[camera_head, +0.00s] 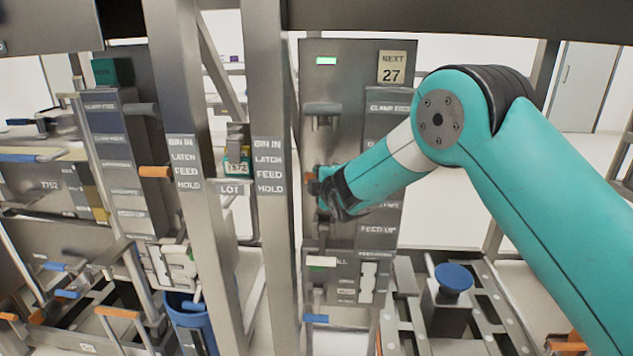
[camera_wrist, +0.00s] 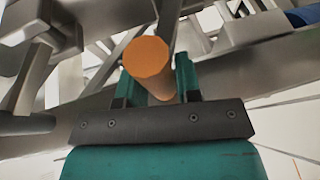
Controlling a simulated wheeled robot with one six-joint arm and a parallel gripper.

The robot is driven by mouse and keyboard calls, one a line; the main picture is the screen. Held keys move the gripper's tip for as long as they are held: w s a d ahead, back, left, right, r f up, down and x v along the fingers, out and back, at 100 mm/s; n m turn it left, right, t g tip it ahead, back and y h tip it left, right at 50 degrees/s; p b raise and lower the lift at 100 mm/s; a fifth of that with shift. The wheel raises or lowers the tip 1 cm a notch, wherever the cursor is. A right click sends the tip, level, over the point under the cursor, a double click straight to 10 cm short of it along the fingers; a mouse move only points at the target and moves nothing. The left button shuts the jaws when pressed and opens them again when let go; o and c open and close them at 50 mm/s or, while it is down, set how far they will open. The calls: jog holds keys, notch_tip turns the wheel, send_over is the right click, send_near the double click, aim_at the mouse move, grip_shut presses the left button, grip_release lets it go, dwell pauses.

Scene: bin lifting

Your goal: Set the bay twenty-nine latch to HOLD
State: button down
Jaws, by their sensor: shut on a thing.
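My gripper (camera_head: 322,187) is at the front of the grey panel (camera_head: 345,85), about halfway up. Its green fingers (camera_wrist: 160,78) are shut around an orange round handle (camera_wrist: 148,62), whose end stands out between them. No number twenty-nine is readable. The printed words BIN IN, LATCH, FEED and HOLD (camera_head: 269,174) run down the post left of the panel. Which setting the handle is at, I cannot tell.
A sign (camera_head: 392,67) on the panel reads NEXT 27, beside a lit green lamp (camera_head: 326,61). A grey lever (camera_head: 322,108) sticks out above my gripper. Another orange-tipped lever (camera_head: 155,172) is on the left unit. A blue knob (camera_head: 454,278) stands at lower right.

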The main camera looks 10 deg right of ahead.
jog(key=shift+w+d+r, duration=0.1)
jog(key=shift+w+r, duration=0.1)
jog(key=shift+r, duration=0.35)
jog(key=c, duration=1.1)
grip_release()
jog(key=shift+o, duration=1.2)
jog(key=shift+f, duration=0.25)
jog(key=b+v, duration=0.5)
jog(key=v, duration=1.2)
jog(key=shift+s, duration=0.25)
